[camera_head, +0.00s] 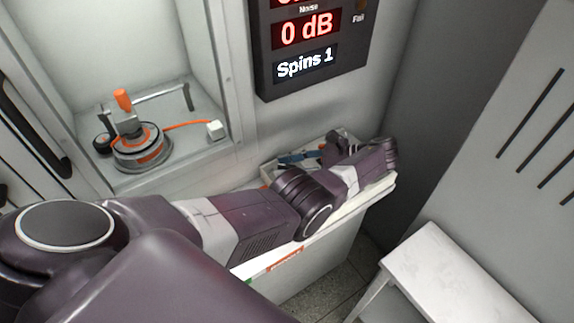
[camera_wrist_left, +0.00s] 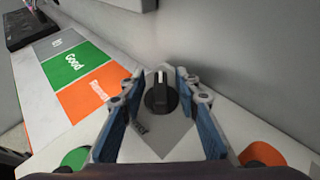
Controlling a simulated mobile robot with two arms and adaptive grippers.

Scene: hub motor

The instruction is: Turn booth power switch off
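A black rotary switch knob (camera_wrist_left: 160,98) with a white pointer mark sits on a grey plate (camera_wrist_left: 172,140) in the left wrist view. Its mark points up in that picture. My left gripper (camera_wrist_left: 163,88) is open, with one blue finger on each side of the knob; whether they touch it, I cannot tell. In the head view my left gripper (camera_head: 300,157) is at the far end of the arm over the white counter (camera_head: 375,192); the knob is hidden there. My right gripper is not in view.
In the left wrist view a green button (camera_wrist_left: 75,158) and an orange button (camera_wrist_left: 262,154) flank the plate, with green (camera_wrist_left: 76,61) and orange (camera_wrist_left: 92,92) labelled areas beyond. A display (camera_head: 308,45) reads "0 dB" and "Spins 1". A motor (camera_head: 140,150) sits in the booth. A white table (camera_head: 450,275) stands right.

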